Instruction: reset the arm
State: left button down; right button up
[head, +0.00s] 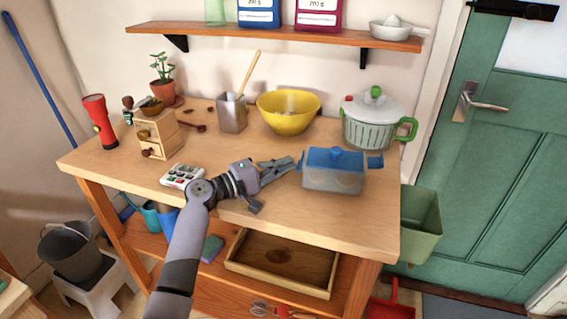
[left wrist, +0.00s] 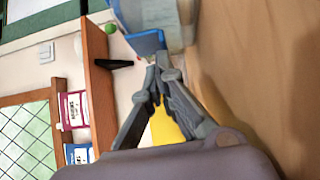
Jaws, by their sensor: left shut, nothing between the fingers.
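My left arm reaches in from the bottom of the head view over the table's front edge. My left gripper (head: 287,165) is shut and empty, low over the wooden table (head: 240,205). Its fingertips are close to the left blue handle of a grey box with a blue lid (head: 333,180); I cannot tell whether they touch it. In the left wrist view the shut fingers (left wrist: 158,80) point toward the blue handle (left wrist: 146,42). My right gripper is in neither view.
A yellow bowl (head: 289,124), a grey utensil pot (head: 232,114) and a salad spinner (head: 371,122) stand behind. A white keypad-like object (head: 182,176) lies left of the gripper. A shelf (head: 275,36) hangs above. The table's front middle is bare.

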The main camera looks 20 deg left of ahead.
pick_arm(q)
jog(key=v, duration=0.7)
jog(key=shift+s+a+f, duration=0.25)
jog(key=shift+f, duration=0.05)
jog(key=shift+r, duration=0.15)
